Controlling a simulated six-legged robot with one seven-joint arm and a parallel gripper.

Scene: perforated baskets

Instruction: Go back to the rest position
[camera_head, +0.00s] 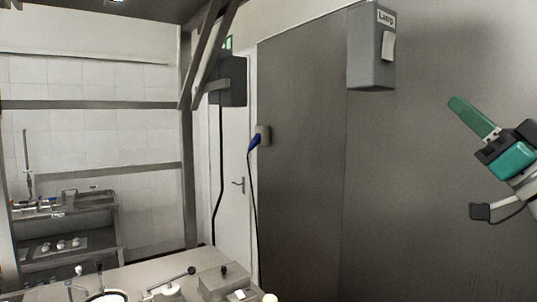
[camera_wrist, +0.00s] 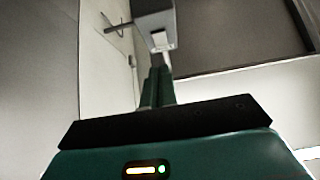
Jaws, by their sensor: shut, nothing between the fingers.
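My gripper (camera_head: 470,118) is at the right edge in the head view, raised in front of the dark grey wall panel. Its green fingers point up and left and lie together, with nothing between them. In the wrist view the fingers (camera_wrist: 157,88) stand upright in the middle, closed against each other, beyond the black and green gripper body. No basket can be made out clearly in either view.
A grey wall box (camera_head: 371,50) hangs on the dark panel (camera_head: 300,150), left of my gripper. A work surface (camera_head: 140,275) with handles and a metal box lies below. A shelf unit (camera_head: 70,235) stands at left. The air around my gripper looks clear.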

